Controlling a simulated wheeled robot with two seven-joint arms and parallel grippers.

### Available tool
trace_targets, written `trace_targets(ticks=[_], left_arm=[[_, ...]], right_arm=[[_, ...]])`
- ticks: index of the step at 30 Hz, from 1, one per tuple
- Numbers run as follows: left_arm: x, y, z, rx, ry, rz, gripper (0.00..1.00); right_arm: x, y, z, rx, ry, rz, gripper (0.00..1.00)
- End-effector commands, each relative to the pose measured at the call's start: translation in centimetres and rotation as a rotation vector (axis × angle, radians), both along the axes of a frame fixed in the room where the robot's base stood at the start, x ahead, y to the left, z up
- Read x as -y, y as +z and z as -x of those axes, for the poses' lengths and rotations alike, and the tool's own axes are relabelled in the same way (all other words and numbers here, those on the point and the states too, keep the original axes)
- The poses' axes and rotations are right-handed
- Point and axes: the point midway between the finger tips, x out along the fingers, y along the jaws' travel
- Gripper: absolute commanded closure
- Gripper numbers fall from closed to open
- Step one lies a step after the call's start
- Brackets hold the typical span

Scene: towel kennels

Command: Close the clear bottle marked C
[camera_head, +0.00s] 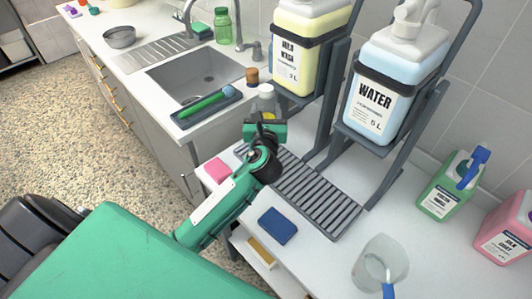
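My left arm comes in from the lower left, and its gripper (265,128) is at the sink-side end of the drip grate. Its fingers are seen from behind, so their opening and anything between them cannot be made out. A small pale bottle with a greyish top (266,97) stands just beyond the gripper, its lower part hidden. A small bottle with a brown cap (252,75) is behind it, beside the sink. No letter C is readable on either, so I cannot tell which is the clear bottle marked C. My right gripper is not in view.
A yellow canister (296,70) and a WATER canister (375,105) stand on racks behind the drip grate (318,195). A blue sponge (278,226), a clear jug (380,262), a green jug (440,190) and a pink jug (506,232) are on the counter. The sink (196,78) is empty.

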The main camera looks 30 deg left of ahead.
Motion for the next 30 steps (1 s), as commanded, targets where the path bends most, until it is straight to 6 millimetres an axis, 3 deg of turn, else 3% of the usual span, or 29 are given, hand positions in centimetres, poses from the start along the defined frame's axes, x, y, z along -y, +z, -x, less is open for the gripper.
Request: trace_targets(ticks=[9,14,23,30], left_arm=[[0.0,-5.4,0.1,-0.005,0.000,-0.001,1.00],[0.0,-6.2,0.0,-0.001,0.001,0.000,1.00],[0.0,-6.5,0.0,-0.001,0.000,0.000,1.00],[0.0,-9.7,0.1,-0.004,0.001,0.000,1.00]], right_arm=[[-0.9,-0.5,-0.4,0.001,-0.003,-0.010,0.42],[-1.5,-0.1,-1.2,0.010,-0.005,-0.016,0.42],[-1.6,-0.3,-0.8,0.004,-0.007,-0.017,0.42],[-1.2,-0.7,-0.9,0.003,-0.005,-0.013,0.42]])
